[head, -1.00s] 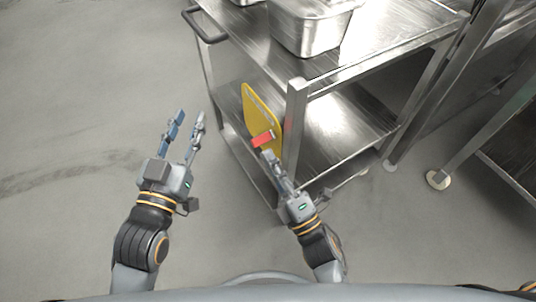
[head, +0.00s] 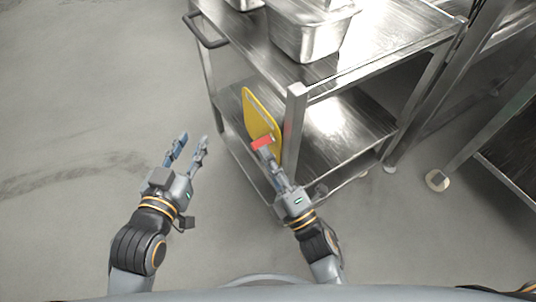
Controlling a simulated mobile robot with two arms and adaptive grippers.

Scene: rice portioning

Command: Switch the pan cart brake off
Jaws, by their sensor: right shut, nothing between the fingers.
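The pan cart (head: 294,110) is a steel two-shelf cart with a bar handle at its far left corner. A yellow plate (head: 260,112) stands on its near left side, with a red brake lever (head: 261,143) at the plate's lower edge. My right gripper (head: 263,150) is shut and empty, its fingertips at the red lever; they overlap it in view, and I cannot tell whether they touch. My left gripper (head: 191,146) is open and empty over the floor, left of the cart.
Steel pans (head: 308,34) sit on the cart's top shelf. Another steel table with a round foot (head: 437,180) stands close on the right. The floor at left (head: 80,120) is clear.

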